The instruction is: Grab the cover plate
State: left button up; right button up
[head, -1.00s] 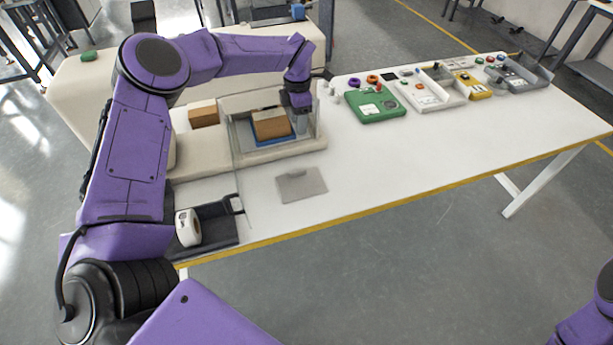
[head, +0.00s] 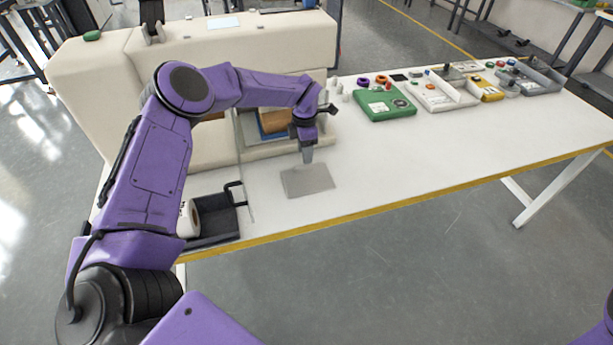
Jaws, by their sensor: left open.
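A flat, thin grey plate (head: 308,182), which looks like the cover plate, lies on the white table in front of the cream machine. My left gripper (head: 307,154) points down just above and behind the plate's far edge. It is open and seems empty; I cannot tell whether its fingers touch the plate. My right gripper is out of view.
The cream machine (head: 200,65) stands behind, with a brown block (head: 273,120) in its bay, partly hidden by my left arm. A dark tray (head: 217,224) with a white roll sits left. A green box (head: 385,105) and several parts trays stand right. The table's front middle is clear.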

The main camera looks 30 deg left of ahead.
aim_at(307, 177)
pick_arm(q)
jog(key=f, duration=0.1)
jog(key=f+p, duration=0.1)
jog(key=f, duration=0.1)
jog(key=f+p, duration=0.1)
jog(key=shift+s+f, duration=0.15)
jog(key=shift+s, duration=0.1)
jog(key=shift+a+f, duration=0.1)
jog(key=shift+f, duration=0.3)
grip_shut()
jog(key=shift+r, duration=0.1)
